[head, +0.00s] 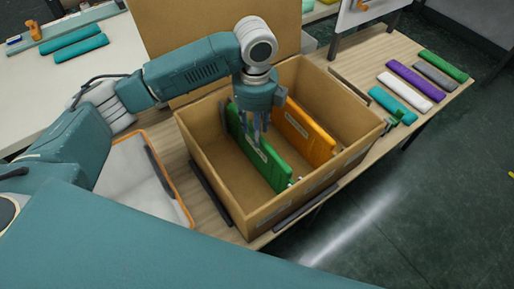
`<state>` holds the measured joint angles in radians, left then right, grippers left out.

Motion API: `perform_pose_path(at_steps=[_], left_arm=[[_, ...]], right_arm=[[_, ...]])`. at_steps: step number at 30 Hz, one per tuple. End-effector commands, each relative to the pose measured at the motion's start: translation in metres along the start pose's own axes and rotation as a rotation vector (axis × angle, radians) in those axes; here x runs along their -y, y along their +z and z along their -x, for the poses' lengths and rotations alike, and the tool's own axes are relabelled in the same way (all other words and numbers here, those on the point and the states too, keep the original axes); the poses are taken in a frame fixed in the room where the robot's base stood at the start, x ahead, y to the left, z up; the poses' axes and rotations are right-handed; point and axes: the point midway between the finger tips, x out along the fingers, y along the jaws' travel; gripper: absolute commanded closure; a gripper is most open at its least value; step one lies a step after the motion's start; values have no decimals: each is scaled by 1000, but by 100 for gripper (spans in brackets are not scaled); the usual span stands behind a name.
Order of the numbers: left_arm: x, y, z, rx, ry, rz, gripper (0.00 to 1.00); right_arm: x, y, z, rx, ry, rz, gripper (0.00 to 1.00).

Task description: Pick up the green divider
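A green divider (276,172) stands on edge inside a cardboard box (218,175), running from its back left toward its front wall. A pale label is on its face. My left gripper (255,140) points down into the box from above, right at the upper edge of the green divider, and hides part of it. The fingers are small and partly merged with the divider in the head view, so I cannot tell whether they are open or closed around it. My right gripper is not in view.
An orange divider (312,138) stands in the box to the right of the green one. The box's back flap (180,30) is raised. Purple, white, grey, green and teal bars (414,80) lie on the table at right. An orange-rimmed tray (140,165) is left of the box.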

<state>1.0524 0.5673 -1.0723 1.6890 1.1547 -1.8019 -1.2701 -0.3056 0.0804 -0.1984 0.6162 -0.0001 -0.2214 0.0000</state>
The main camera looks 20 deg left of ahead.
Motion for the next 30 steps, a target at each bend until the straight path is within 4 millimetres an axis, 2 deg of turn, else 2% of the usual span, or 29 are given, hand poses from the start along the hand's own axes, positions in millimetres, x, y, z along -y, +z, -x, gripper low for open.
perform_pose_path(at_steps=[3, 11, 21, 30], left_arm=[[-1, 0, -18, -1, 4, 2, 64], [-1, 0, -40, 0, 3, 0, 64], [-1, 0, -95, 0, 2, -1, 64], [0, 0, -102, 1, 0, -1, 64]], right_arm=[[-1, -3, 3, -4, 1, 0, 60], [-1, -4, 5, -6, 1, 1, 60], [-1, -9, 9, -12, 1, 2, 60], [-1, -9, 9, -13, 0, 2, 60]])
